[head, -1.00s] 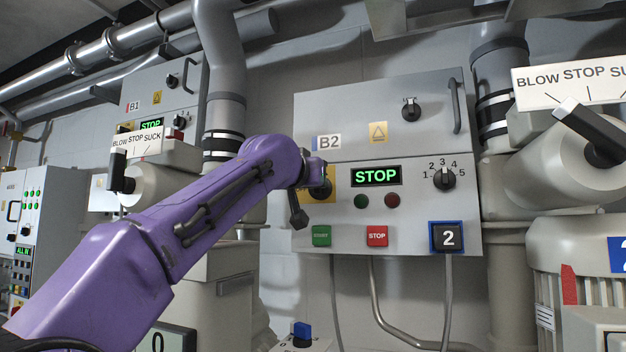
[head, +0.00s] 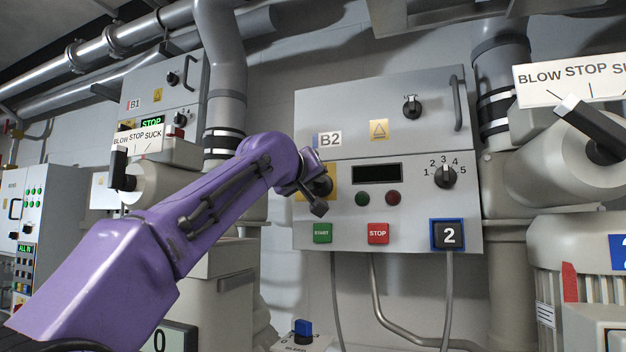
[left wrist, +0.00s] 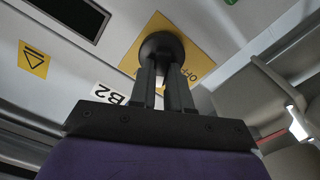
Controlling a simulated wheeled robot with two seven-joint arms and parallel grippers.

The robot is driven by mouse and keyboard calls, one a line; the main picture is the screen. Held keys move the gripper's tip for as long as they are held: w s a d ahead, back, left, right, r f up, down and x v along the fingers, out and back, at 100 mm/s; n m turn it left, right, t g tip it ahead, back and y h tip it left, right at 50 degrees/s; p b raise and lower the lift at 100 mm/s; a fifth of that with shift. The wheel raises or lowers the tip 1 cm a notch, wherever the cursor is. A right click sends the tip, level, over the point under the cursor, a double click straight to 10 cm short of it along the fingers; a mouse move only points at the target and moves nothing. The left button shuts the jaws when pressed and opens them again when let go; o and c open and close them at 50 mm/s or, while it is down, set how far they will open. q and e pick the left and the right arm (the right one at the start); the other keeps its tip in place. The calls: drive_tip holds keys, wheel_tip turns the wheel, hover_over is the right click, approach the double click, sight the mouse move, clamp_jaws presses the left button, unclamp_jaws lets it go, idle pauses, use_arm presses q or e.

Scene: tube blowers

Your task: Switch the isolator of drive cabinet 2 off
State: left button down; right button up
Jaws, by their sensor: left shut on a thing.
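Drive cabinet 2 is the grey box marked B2 (head: 345,112), and its display (head: 377,174) is dark. Its isolator is a black round knob (left wrist: 162,44) on a yellow plate (head: 331,172) at the cabinet's left side. The plate also shows in the left wrist view (left wrist: 197,66), with the word OFF readable beside the fingers. My left gripper (left wrist: 164,75) is shut on the knob. In the head view, my left wrist and gripper (head: 316,192) cover much of the knob. My right gripper is not in view.
A blower lever (head: 592,128) sticks out at the right.

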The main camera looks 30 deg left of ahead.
use_arm(q)
drive_tip(key=n, duration=0.8)
drive_tip(key=f+n, duration=0.1)
drive_tip(key=n, duration=0.3)
drive_tip(key=shift+a, duration=0.3)
drive_tip(key=shift+f, duration=0.1)
idle(0.3)
drive_tip(key=c, duration=1.1)
unclamp_jaws()
drive_tip(key=shift+s+n, duration=0.1)
drive_tip(key=shift+n, duration=0.2)
drive_tip(key=b+v, duration=0.9)
drive_tip(key=v, duration=0.1)
drive_tip(key=shift+s+d+b, duration=0.1)
drive_tip(key=shift+s+b, duration=0.2)
